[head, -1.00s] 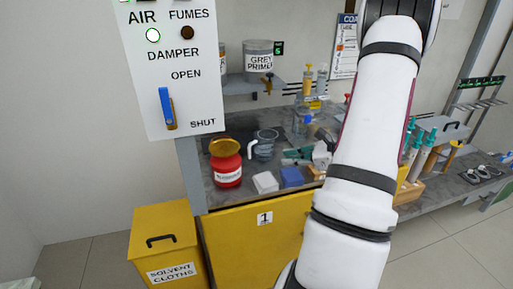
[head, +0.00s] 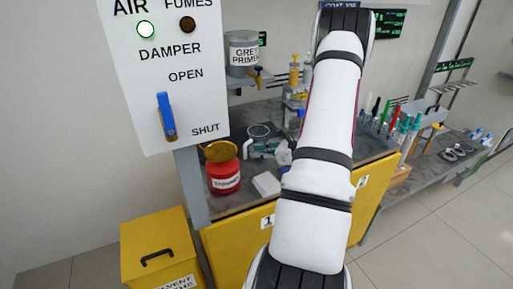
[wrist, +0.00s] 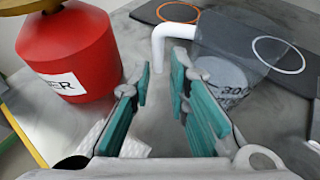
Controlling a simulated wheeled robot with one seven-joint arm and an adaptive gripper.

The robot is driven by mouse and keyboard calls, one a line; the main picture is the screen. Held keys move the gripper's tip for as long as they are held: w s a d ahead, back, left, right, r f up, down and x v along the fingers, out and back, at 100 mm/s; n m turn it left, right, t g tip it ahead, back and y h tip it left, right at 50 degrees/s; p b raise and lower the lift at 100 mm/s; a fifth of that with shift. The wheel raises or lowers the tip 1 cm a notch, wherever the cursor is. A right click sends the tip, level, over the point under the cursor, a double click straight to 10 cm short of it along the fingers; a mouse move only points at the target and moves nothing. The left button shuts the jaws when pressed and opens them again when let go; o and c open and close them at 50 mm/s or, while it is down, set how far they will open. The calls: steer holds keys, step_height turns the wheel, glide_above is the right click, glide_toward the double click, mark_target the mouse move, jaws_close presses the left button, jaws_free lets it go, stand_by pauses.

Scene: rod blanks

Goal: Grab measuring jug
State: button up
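The measuring jug (head: 258,133) is clear with a white handle and stands on the grey bench behind the red tin. In the wrist view the jug (wrist: 225,70) is at upper right, with dark markings on its wall. Its white handle (wrist: 158,62) points left, towards the tin. My gripper (wrist: 160,82) is open, its teal-padded fingers apart. In the wrist view the handle's upright part appears between the two fingertips; whether they touch it I cannot tell. In the head view my gripper (head: 264,148) is at the jug's near side, partly hiding it.
The red tin (head: 224,176) with a gold lid stands close to the left finger. It also shows in the wrist view (wrist: 75,50). A shelf holds the grey primer tin (head: 242,50).

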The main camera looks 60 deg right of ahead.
mark_target(245, 153)
steer(key=shift+x, duration=3.25)
steer(key=shift+a+r, duration=0.1)
jaws_close()
